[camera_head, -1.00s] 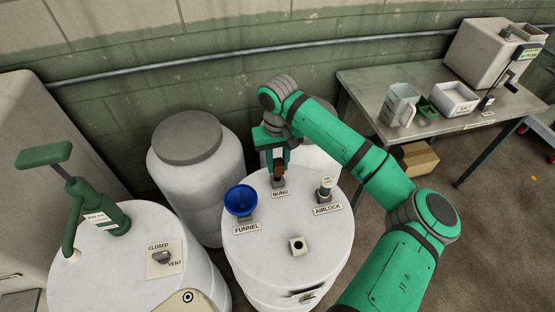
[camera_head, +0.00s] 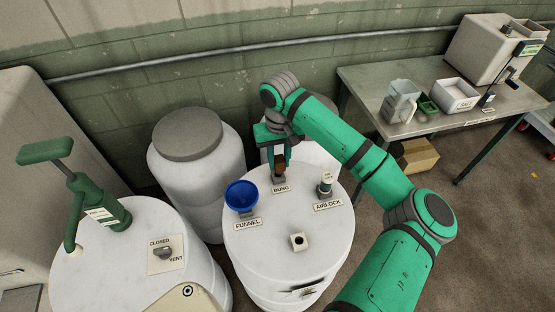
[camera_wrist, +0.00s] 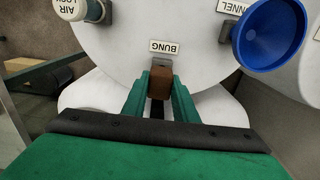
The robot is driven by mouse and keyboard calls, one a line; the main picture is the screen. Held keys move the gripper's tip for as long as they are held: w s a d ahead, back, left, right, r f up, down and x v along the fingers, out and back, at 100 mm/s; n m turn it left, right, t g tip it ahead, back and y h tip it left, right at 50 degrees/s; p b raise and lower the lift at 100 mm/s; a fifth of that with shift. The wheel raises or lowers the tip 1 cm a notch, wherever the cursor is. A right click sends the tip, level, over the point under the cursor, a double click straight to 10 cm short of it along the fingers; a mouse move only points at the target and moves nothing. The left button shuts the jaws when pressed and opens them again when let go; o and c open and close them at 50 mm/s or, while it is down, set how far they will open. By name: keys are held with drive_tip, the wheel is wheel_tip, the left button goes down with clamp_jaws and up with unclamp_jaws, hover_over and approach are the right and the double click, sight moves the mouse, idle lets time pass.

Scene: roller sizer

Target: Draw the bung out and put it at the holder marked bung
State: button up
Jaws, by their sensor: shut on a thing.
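The bung (camera_head: 279,167) is a small brown piece between the fingers of my gripper (camera_head: 279,160). It also shows in the wrist view (camera_wrist: 160,85), where the green fingers close on both its sides. My gripper is shut on it, directly over the holder marked bung (camera_head: 280,181) on the white drum's lid. The bung's lower end is at the grey holder; I cannot tell whether it is fully seated. The bung label (camera_wrist: 164,46) is just in front of it.
A blue funnel (camera_head: 241,196) stands left of the bung holder and an airlock (camera_head: 325,184) stands right of it, both close by. A second drum with a green pump (camera_head: 100,207) is at the left. A table (camera_head: 421,124) with containers is at the back right.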

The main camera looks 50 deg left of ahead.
sight(278, 167)
drive_tip(key=shift+s+a, duration=0.2)
drive_tip(key=shift+s, duration=0.05)
idle(1.1)
drive_tip(key=shift+w+d+f, duration=0.1)
drive_tip(key=shift+f, duration=0.55)
drive_tip(key=shift+w+d+f, duration=0.1)
drive_tip(key=shift+f, duration=0.55)
drive_tip(key=shift+a+f, duration=0.1)
drive_tip(key=shift+f, duration=0.15)
drive_tip(key=shift+s+f, duration=0.2)
drive_tip(key=shift+f, duration=0.1)
drive_tip(key=o, duration=1.1)
drive_tip(key=shift+r, duration=0.1)
wheel_tip(278, 167, up, 11)
drive_tip(key=shift+w+f, duration=0.1)
drive_tip(key=shift+f, duration=0.05)
